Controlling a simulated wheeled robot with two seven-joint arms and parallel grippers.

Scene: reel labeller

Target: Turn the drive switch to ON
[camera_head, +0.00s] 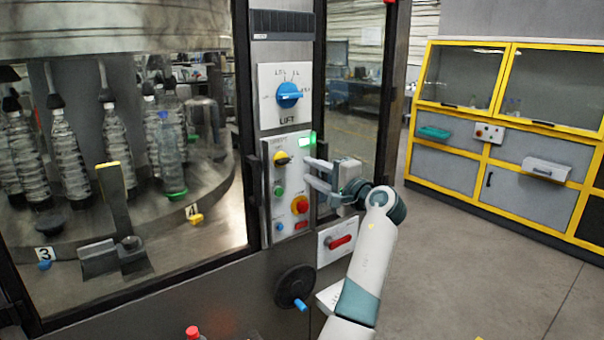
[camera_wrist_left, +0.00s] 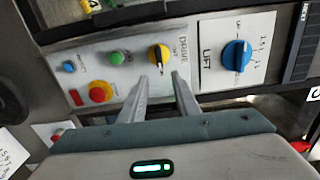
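The drive switch is a yellow and black knob (camera_head: 281,158) near the top of the white drive panel (camera_head: 269,216). In the left wrist view the knob (camera_wrist_left: 158,53) shows beside the printed word DRIVE. My left gripper (camera_head: 309,171) is in front of the panel, to the right of the knob in the head view, with empty space between its fingers. In the left wrist view its two fingers (camera_wrist_left: 161,80) are apart, their tips just short of the knob, which lies roughly in line with the gap. I cannot tell whether they touch it. My right gripper is not in view.
A green button (camera_head: 279,190) and a red-and-yellow stop button (camera_head: 299,205) sit below the knob. The blue LIFT knob (camera_head: 289,95) is above. A red handle (camera_head: 340,242) and a black handwheel (camera_head: 294,286) are below.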

